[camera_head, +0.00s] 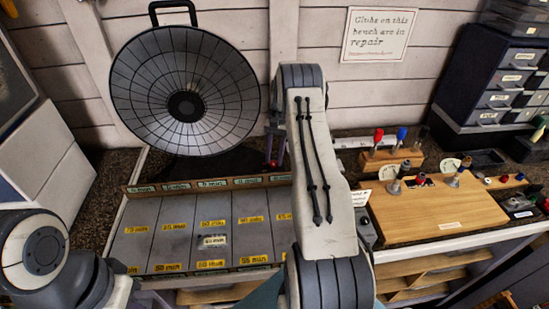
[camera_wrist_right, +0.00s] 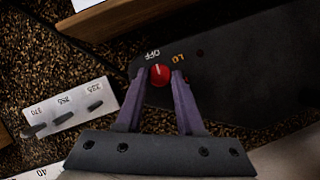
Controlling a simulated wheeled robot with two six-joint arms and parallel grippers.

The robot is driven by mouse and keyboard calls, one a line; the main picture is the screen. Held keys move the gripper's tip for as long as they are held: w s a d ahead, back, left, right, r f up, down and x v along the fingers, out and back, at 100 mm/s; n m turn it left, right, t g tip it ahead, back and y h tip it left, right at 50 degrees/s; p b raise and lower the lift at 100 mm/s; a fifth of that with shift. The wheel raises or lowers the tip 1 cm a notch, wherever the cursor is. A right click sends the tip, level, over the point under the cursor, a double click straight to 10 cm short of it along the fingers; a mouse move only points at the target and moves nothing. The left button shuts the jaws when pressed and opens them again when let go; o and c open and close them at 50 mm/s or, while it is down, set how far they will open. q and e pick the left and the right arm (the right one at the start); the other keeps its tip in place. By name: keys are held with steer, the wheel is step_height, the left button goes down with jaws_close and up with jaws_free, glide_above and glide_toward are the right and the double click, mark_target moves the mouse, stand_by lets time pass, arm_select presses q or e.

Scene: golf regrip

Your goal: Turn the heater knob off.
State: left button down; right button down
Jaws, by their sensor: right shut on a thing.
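The heater (camera_head: 185,90) is a round, ribbed dish with a dark centre, standing at the back of the bench in the head view. Its red knob (camera_wrist_right: 160,75) sits on a dark base (camera_wrist_right: 230,75) in the right wrist view. White "OFF" and yellow "LO" labels lie just beyond the knob. The knob's pale pointer line faces roughly the OFF label. My right gripper (camera_wrist_right: 160,80) has its purple fingers on either side of the knob, shut on it. My left gripper is out of view.
A grey tray with yellow labels (camera_head: 172,225) lies in front of the heater. A wooden board (camera_head: 440,215) with small parts and dark drawers (camera_head: 495,75) stand at right. In the wrist view, a pale numbered strip (camera_wrist_right: 70,108) lies left of my fingers.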

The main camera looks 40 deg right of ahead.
steer(key=shift+w+r+n, duration=0.1)
steer(key=shift+n, duration=0.3)
steer(key=c, duration=0.5)
jaws_free()
steer(key=shift+c, duration=0.2)
steer(key=b+v, duration=0.1)
steer(key=v, duration=0.9)
steer(key=shift+r+b, duration=0.2)
steer(key=shift+b, duration=0.2)
steer(key=shift+w, duration=0.1)
